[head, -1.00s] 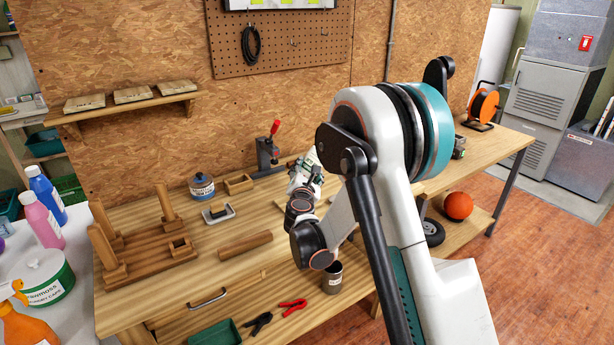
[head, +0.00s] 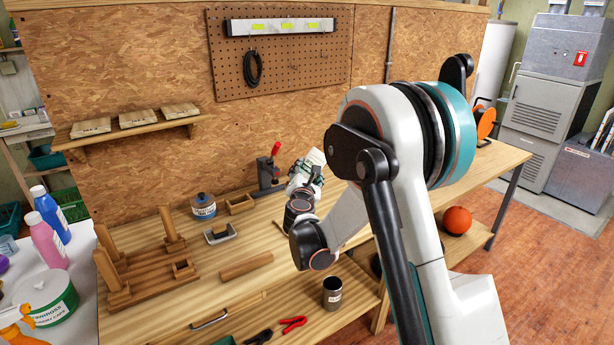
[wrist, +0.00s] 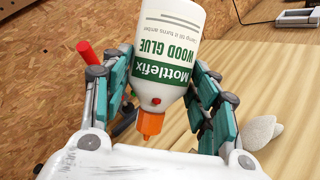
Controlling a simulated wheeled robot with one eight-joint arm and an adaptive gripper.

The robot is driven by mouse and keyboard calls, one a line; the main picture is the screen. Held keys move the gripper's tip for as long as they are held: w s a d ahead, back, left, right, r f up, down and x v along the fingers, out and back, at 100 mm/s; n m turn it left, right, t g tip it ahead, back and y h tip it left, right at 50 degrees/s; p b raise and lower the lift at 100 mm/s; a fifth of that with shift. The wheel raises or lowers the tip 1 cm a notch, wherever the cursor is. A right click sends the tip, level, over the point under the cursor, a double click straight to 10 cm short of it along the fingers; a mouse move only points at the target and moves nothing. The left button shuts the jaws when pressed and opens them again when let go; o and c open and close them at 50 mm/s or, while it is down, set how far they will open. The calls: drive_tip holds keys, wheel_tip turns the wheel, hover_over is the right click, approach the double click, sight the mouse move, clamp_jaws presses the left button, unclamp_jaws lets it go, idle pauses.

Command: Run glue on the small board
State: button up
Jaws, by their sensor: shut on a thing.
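A white wood glue bottle (wrist: 168,55) with a green and white label and an orange nozzle (wrist: 150,123) is between the teal fingers of my gripper (wrist: 165,75). My gripper is shut on it. In the wrist view the label reads upside down and the nozzle points to the bottom. In the head view the bottle (head: 315,158) and my gripper (head: 303,180) are over the back of the workbench, partly hidden by my arm. A plain wooden piece (head: 246,265) lies on the bench to the left of my gripper; I cannot tell if it is the small board.
A wooden frame with posts (head: 150,270) stands at the bench's left. A blue-labelled tin (head: 203,207), a small wooden box (head: 240,204), a grey-black block (head: 220,234) and a red-handled clamp (head: 269,170) stand nearby. A pale lump (wrist: 260,132) lies right of my gripper.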

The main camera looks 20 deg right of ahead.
drive_tip(key=shift+r+m+g+y+p, duration=0.15)
drive_tip(key=shift+m+g+y+p, duration=0.35)
drive_tip(key=shift+m+p, duration=0.4)
drive_tip(key=shift+m+g+y+p, duration=0.8)
drive_tip(key=shift+m+g+p, duration=0.3)
drive_tip(key=shift+m+p, duration=0.1)
drive_tip(key=shift+m+g+y+p, duration=0.4)
drive_tip(key=shift+m+y, duration=0.2)
drive_tip(key=shift+m, duration=0.1)
drive_tip(key=shift+f, duration=0.2)
